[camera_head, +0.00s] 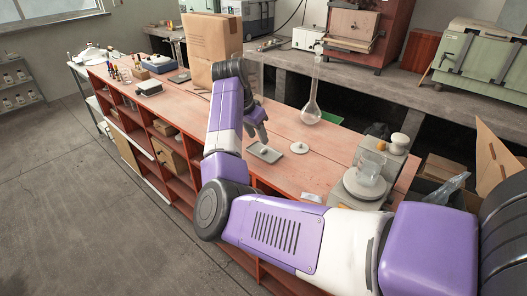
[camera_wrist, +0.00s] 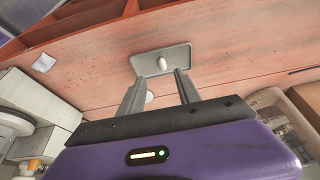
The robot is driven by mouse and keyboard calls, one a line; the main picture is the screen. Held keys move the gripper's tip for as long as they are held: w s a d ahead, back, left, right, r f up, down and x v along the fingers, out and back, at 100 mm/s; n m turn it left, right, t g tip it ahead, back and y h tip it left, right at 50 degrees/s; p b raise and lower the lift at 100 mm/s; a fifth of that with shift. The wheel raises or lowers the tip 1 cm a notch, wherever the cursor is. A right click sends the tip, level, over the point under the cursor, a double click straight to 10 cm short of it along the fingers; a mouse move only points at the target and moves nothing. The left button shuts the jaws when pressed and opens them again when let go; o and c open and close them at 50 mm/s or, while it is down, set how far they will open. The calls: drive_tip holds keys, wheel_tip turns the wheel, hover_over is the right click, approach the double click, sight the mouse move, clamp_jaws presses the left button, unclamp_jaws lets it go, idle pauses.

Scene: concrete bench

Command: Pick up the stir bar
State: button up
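The stir bar looks like a small white rounded piece (camera_wrist: 162,64) lying on a grey rectangular tray (camera_wrist: 143,60) on the red-brown wooden bench top. In the head view the grey tray (camera_head: 273,158) is near the bench's front edge, with a small pale piece (camera_head: 265,150) on it. My gripper (camera_head: 264,138) is above the tray, pointing down. In the wrist view my gripper's fingers (camera_wrist: 160,80) are apart with nothing held. The stir bar shows just beyond the fingertips, roughly in line with the gap.
A white disc (camera_head: 299,148) lies right of the tray. A tall glass flask (camera_head: 311,112) stands behind it. A cardboard box (camera_head: 212,40) stands at the back left. Bench around the tray is mostly clear.

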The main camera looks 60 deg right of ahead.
sight(263, 150)
drive_tip(key=x, duration=0.3)
drive_tip(key=p+x, duration=0.1)
drive_tip(key=x, duration=0.3)
drive_tip(key=shift+w+d+f, duration=0.2)
drive_tip(key=shift+d+f, duration=0.05)
drive_tip(key=shift+c, duration=0.2)
clamp_jaws()
